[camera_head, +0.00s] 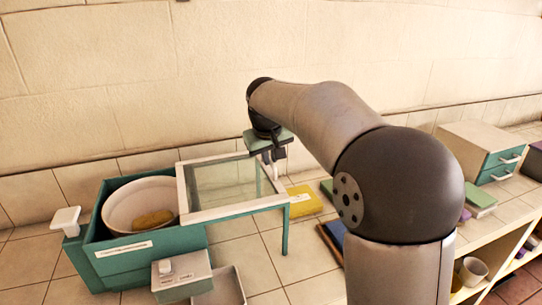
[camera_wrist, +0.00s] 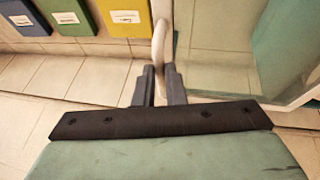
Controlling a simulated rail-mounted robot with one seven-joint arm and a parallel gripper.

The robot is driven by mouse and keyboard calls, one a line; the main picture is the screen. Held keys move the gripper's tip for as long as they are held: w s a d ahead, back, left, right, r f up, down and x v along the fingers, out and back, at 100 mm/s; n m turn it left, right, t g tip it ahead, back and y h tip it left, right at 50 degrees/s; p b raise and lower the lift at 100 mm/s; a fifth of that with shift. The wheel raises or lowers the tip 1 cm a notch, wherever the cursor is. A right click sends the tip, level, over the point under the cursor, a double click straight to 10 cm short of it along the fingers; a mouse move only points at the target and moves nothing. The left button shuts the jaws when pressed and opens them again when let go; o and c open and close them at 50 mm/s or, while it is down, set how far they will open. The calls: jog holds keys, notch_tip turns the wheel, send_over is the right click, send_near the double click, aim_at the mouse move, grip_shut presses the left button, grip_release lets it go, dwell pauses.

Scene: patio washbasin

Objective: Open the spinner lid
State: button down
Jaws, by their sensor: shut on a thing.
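The spinner is a teal box (camera_head: 150,253) at the left, holding a round pale tub (camera_head: 120,209) with a yellow-brown item (camera_head: 153,218) inside. Its lid, a clear panel in a white frame (camera_head: 235,209), lies flat to the right of the tub, reaching over a teal leg. Most of the tub is uncovered. My gripper (camera_head: 274,165) is at the lid's right end. In the wrist view, my gripper's fingers (camera_wrist: 160,88) are shut on the pale curved lid handle (camera_wrist: 159,42), beside the clear panel (camera_wrist: 214,55). The arm hides part of the surroundings.
A white handle (camera_head: 66,218) sticks out at the spinner's left. Small grey boxes (camera_head: 182,285) stand in front. A drawer unit (camera_head: 484,148) stands far right. A wall runs behind.

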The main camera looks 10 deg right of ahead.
jog(key=c, duration=1.5)
grip_release()
jog(key=v, duration=1.7)
jog(key=shift+s+r, duration=0.1)
jog(key=shift+r, duration=0.15)
jog(key=shift+f, duration=0.1)
jog(key=s+d+f+m+g, duration=0.1)
jog(key=s+d+f, duration=0.1)
jog(key=s+f, duration=0.7)
jog(key=s+d+f+g+y, duration=0.1)
jog(key=s+d+f+g, duration=0.1)
jog(key=s+f, duration=0.8)
jog(key=s+d+f+m+g, duration=0.1)
jog(key=s+d+f, duration=0.2)
jog(key=s+f, duration=0.6)
notch_tip(320, 180, down, 2)
jog(key=shift+s+f+m, duration=0.2)
jog(key=shift+m, duration=0.1)
